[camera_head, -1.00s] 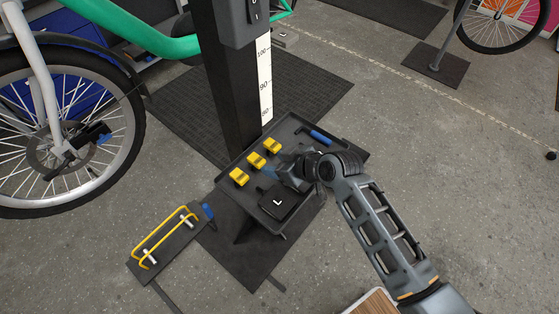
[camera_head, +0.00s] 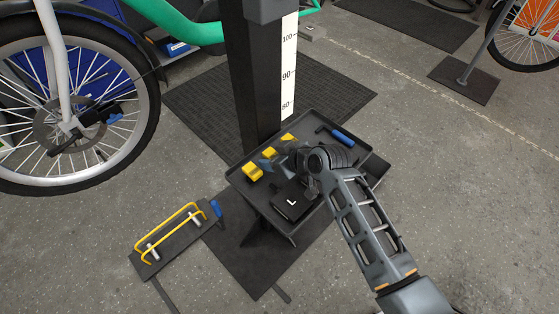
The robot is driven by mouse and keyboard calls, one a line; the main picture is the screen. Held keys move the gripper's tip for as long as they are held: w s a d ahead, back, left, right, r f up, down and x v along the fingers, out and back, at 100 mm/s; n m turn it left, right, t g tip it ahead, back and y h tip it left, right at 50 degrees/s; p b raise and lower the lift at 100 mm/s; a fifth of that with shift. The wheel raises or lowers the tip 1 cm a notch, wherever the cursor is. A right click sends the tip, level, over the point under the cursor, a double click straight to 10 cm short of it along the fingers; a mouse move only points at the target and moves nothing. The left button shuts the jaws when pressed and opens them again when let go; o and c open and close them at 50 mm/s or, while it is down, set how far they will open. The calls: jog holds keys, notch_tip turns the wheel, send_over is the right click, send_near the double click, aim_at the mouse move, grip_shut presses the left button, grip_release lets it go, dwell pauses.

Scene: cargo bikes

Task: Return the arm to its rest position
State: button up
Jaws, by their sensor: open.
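My arm reaches in from the lower right, and my gripper (camera_head: 271,163) is low over the dark tray (camera_head: 252,197). Its bluish-grey fingers are apart, close to the yellow blocks, and I see nothing held between them. One yellow block (camera_head: 252,172) is at the tray's left. Another yellow block (camera_head: 270,153) is partly hidden by the gripper, and a third (camera_head: 288,138) is at the back.
A blue-handled tool (camera_head: 341,137) lies at the tray's back right. A black post (camera_head: 255,85) with a height scale stands behind the tray. A yellow-railed stand (camera_head: 170,235) is at lower left, a bike wheel (camera_head: 70,115) at left.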

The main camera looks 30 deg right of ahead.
jog(key=shift+w+f, duration=0.1)
jog(key=shift+f, duration=0.05)
jog(key=shift+c, duration=0.2)
jog(key=c, duration=0.6)
jog(key=shift+r+p, duration=2.45)
jog(key=shift+r, duration=0.6)
